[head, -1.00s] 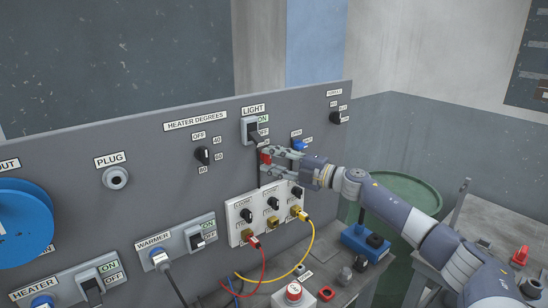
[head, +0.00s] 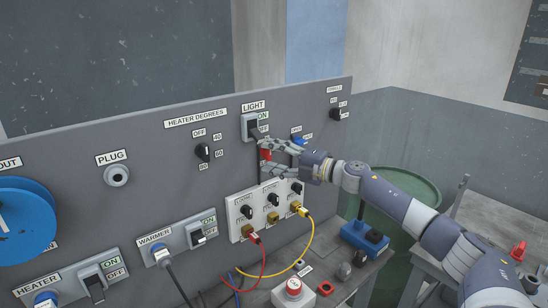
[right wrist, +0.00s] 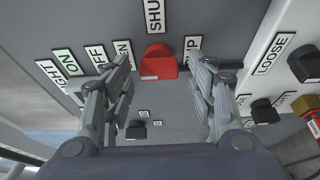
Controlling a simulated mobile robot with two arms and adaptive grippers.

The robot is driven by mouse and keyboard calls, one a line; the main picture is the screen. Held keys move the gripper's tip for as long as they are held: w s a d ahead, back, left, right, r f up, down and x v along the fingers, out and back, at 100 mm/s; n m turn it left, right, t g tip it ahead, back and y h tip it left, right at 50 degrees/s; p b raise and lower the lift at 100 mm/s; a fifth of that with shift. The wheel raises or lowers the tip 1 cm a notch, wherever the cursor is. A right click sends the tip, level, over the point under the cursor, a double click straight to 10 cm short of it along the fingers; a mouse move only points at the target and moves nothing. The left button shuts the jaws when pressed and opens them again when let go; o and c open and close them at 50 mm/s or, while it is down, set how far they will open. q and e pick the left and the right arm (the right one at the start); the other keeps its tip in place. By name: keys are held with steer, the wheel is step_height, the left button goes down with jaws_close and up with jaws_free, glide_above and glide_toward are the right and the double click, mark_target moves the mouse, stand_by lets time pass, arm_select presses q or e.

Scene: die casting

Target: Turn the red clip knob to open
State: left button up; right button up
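The red clip knob (right wrist: 158,63) sits on the grey panel in the right wrist view, under the SHUT label and between partly hidden OPEN and CLIP labels. In the head view the red knob (head: 265,155) shows only as a small patch behind my fingers. My right gripper (head: 264,157) is at the panel just below the LIGHT switch. In the right wrist view its fingers (right wrist: 166,68) are apart, one on each side of the knob, with visible gaps between them and it. Whether the tips reach the knob's depth is hard to tell. My left gripper is out of view.
The LIGHT switch (head: 252,127) is just above the right gripper. A white socket block (head: 246,222) with small black knobs and red and yellow cables lies just below. A blue device (head: 362,240) stands on the bench, and a green barrel (head: 405,190) is behind my right arm.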

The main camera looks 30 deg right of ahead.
steer(key=shift+s, duration=0.1)
steer(key=shift+s+d, duration=0.2)
steer(key=v, duration=1.1)
steer(key=shift+s, duration=0.15)
stand_by(0.4)
stand_by(0.5)
